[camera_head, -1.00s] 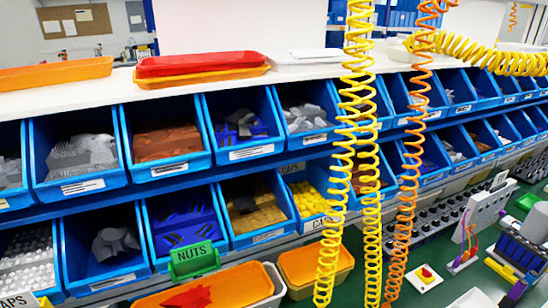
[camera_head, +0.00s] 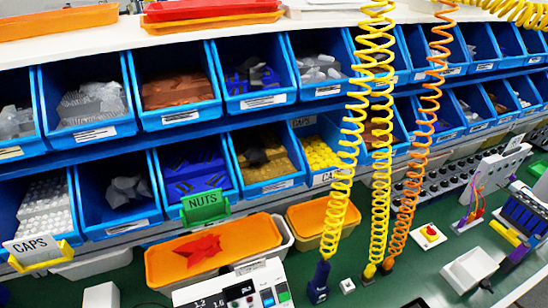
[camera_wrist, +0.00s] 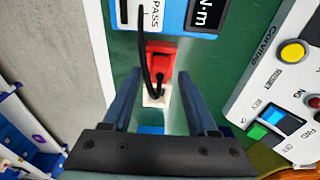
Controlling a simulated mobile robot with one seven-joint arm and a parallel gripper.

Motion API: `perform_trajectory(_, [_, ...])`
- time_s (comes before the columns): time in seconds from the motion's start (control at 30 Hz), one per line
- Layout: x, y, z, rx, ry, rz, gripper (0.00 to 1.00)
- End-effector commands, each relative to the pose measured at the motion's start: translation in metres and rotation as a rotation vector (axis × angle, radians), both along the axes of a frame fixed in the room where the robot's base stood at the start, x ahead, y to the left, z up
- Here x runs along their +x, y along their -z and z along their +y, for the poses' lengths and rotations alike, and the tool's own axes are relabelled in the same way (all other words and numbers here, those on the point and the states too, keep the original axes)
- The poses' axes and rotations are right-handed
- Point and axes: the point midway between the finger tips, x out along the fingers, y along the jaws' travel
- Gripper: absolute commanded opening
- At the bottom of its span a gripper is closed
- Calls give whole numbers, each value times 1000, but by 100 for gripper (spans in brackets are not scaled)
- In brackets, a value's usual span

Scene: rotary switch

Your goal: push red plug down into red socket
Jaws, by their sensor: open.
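In the wrist view a red block (camera_wrist: 158,53), which looks like the red socket, stands on the green bench. A darker red plug (camera_wrist: 161,72) shows against it with a black cable looping over it. I cannot tell how deep the plug sits. A small white piece (camera_wrist: 154,97) is just below them. My gripper (camera_wrist: 158,76) is open, with one finger on each side of the plug and socket and nothing between them touched that I can see. Neither the gripper nor the plug can be made out in the head view.
A white control box (camera_wrist: 285,105) with a yellow button is close on the right in the wrist view. A blue and white panel (camera_wrist: 174,14) lies beyond the socket. In the head view, coiled hoses (camera_head: 380,140) hang before blue bins (camera_head: 265,165); green bench (camera_head: 400,275) shows below.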

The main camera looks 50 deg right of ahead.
Motion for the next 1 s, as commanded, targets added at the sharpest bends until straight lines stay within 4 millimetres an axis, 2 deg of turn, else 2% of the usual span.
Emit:
perform_trajectory(0.4, [6, -79, 8, -3, -1, -4, 59])
perform_trajectory(0.53, [7, -99, 10, -2, -1, -5, 59])
perform_trajectory(0.7, [7, -113, 12, 0, -1, -2, 59])
perform_trajectory(1.0, [7, -116, 12, 0, -1, 0, 59])
